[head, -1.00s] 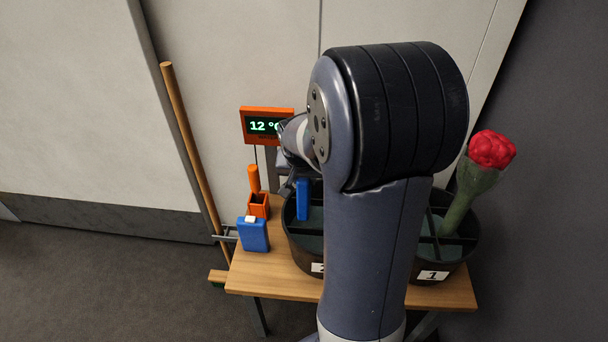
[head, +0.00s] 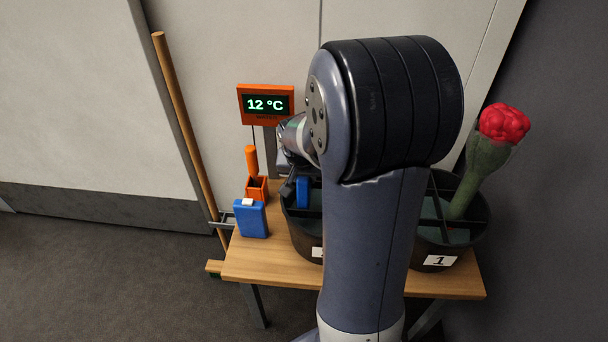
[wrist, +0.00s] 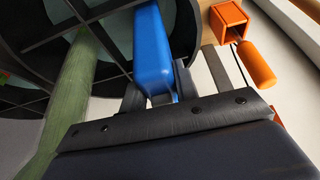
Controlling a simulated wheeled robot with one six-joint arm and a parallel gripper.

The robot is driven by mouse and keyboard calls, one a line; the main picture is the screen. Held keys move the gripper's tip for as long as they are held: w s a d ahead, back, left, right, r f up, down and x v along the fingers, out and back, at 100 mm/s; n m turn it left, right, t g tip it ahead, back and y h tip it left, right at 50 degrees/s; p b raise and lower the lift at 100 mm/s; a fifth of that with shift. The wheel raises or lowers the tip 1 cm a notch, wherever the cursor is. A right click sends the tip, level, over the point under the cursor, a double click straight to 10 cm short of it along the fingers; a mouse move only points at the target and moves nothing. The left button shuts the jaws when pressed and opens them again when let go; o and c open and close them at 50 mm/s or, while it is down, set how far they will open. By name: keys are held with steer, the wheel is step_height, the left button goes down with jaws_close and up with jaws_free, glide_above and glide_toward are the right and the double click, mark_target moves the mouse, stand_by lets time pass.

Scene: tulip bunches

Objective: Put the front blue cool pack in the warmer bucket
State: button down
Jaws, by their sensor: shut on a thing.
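A blue cool pack (head: 303,192) is held in my gripper (head: 291,185) at the left bucket (head: 300,238). In the wrist view the held pack (wrist: 153,48) points into a compartment between black dividers (wrist: 108,45); how deep it sits is unclear. My gripper (wrist: 158,92) is shut on its near end. A second blue cool pack (head: 251,219) with a white cap stands at the table's left front. The right bucket (head: 450,240), labelled 1, holds a red tulip bunch (head: 503,124). My arm hides much of both buckets and the left bucket's label.
An orange display (head: 265,104) reads 12 °C behind the left bucket. An orange holder (head: 257,189) and an orange handle (head: 251,160) are near the table's left back. A broom (head: 185,130) leans at the left. A green stem (wrist: 72,100) crosses the wrist view's left.

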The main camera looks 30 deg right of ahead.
steer(key=c, duration=1)
jaws_free()
steer(key=p+v, duration=0.1)
steer(key=v, duration=1)
steer(key=shift+p, duration=0.3)
steer(key=shift+w+d+f, duration=0.1)
steer(key=shift+f, duration=0.05)
steer(key=x, duration=0.8)
steer(key=shift+w+d+p, duration=0.25)
steer(key=shift+w+p, duration=0.05)
steer(key=shift+w, duration=0.05)
steer(key=shift+r+p, duration=0.65)
steer(key=shift+r, duration=0.1)
steer(key=shift+f, duration=0.1)
